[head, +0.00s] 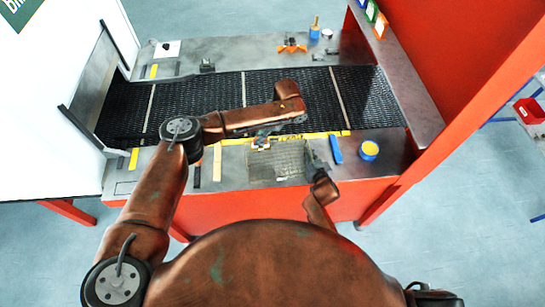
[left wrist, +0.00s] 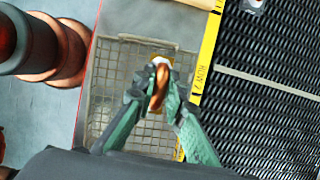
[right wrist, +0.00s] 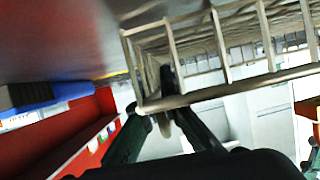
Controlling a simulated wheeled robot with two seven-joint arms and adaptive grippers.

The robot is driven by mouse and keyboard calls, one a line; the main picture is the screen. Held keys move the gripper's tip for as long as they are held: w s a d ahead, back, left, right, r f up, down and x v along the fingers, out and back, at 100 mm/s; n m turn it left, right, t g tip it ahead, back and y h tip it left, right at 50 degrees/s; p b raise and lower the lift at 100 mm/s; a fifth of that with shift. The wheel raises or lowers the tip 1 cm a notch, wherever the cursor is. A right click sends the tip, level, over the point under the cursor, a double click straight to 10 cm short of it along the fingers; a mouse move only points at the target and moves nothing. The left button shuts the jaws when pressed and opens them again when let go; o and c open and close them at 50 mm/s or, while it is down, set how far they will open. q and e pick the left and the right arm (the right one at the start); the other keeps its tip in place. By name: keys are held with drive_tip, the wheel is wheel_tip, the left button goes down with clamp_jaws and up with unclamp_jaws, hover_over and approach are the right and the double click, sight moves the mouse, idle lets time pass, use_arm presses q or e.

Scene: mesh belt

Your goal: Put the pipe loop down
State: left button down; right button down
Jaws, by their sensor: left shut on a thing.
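The copper pipe loop (left wrist: 158,90) is between the green fingers of my left gripper (left wrist: 159,98), which is shut on it. The loop is over the wire mesh tray (left wrist: 112,85); I cannot tell whether it touches the mesh. In the head view my left gripper (head: 263,138) is at the back edge of the tray (head: 277,172), beside the belt. My right gripper (head: 313,162) is at the tray's right side. In the right wrist view its fingers (right wrist: 158,98) are at the tray's wire rim (right wrist: 215,99); whether they close on the rim is unclear.
The black mesh belt (head: 215,92) runs behind the tray, with a yellow strip (head: 325,134) along its front edge. A blue block (head: 336,149) and a yellow-topped blue tin (head: 369,150) stand right of the tray. Flat strips (head: 217,162) lie to its left.

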use_arm(q)
wheel_tip(320, 180, down, 9)
drive_tip(key=shift+f, duration=0.1)
idle(0.4)
drive_tip(key=c, duration=2)
unclamp_jaws()
drive_tip(key=shift+f, duration=0.1)
drive_tip(key=shift+o, duration=0.2)
drive_tip(key=v, duration=1.2)
drive_tip(key=shift+a, duration=0.1)
use_arm(e)
drive_tip(key=c, duration=2.1)
unclamp_jaws()
